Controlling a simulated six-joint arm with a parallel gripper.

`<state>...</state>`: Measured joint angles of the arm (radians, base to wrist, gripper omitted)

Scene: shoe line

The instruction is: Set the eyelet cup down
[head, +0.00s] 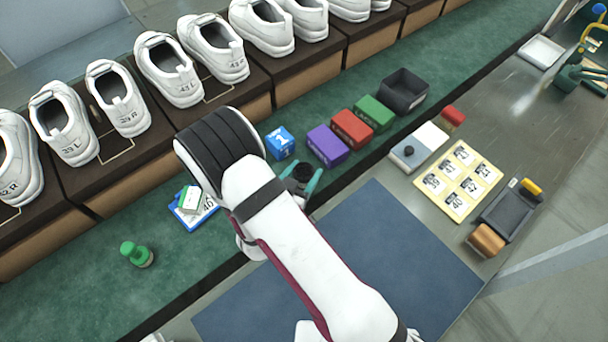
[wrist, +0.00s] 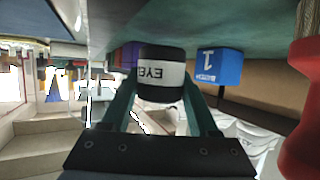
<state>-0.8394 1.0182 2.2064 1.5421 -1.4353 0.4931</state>
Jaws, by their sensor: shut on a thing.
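The eyelet cup (wrist: 160,74) is a small black cup with a white label reading "EYE". It shows upside down between the teal fingers of my gripper (wrist: 160,92) in the wrist view. My gripper is shut on its sides. In the head view the dark round top of the cup (head: 303,172) shows between the teal fingertips (head: 301,184), over the green strip, near its front edge. My arm hides part of the gripper there. I cannot tell whether the cup's base touches the green surface.
On the green strip (head: 190,275) stand a blue box (head: 280,142), a purple box (head: 327,146), a red box (head: 351,129), a green box (head: 375,113) and a black bin (head: 403,92). A green-capped bottle (head: 137,254) stands left. White shoes (head: 170,70) line the back. A blue mat (head: 400,260) lies in front.

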